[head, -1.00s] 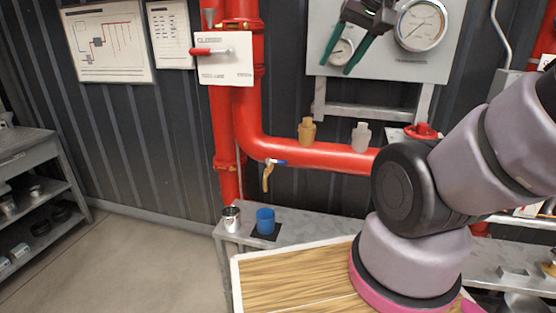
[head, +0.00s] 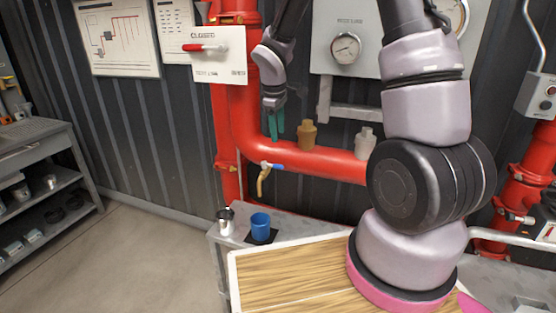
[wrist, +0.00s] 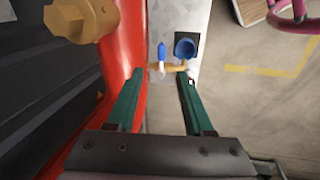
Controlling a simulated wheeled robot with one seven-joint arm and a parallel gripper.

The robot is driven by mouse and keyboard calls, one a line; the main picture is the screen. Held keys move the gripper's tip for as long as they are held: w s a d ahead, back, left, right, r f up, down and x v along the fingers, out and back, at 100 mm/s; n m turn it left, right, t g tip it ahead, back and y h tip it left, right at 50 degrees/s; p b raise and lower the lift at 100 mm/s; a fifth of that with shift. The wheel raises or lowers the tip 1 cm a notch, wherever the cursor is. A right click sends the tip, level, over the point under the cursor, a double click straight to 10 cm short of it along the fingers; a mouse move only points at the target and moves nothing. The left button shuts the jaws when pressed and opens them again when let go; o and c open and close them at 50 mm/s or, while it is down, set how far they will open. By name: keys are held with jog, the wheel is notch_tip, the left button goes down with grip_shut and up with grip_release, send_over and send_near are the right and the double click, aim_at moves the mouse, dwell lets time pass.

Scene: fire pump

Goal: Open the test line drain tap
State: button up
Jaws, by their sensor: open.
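The drain tap (head: 263,178) is a small brass spout with a blue lever handle (head: 277,167), on the underside of the red horizontal pipe. In the wrist view, the blue handle (wrist: 162,52) and brass body (wrist: 174,67) lie ahead, between and beyond my fingertips. My gripper (head: 275,126) has green fingers and points down in front of the pipe, above the tap. In the wrist view my gripper (wrist: 160,73) is open with nothing between its fingers. A blue cup (head: 261,226) stands on a dark square on the grey bench below the tap.
A metal cup (head: 226,221) stands left of the blue cup. Brass (head: 307,134) and pale (head: 365,143) fittings rise from the pipe close to my gripper's right. A red-handled valve (head: 205,47) with a "CLOSED" plate is above left. The red pipe (head: 320,160) runs behind.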

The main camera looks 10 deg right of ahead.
aim_at(277, 165)
jog(key=shift+n, duration=0.5)
jog(key=x, duration=0.8)
jog(key=a+x, duration=0.1)
jog(key=x, duration=0.4)
jog(key=shift+w, duration=0.15)
jog(key=shift+c, duration=0.4)
grip_shut()
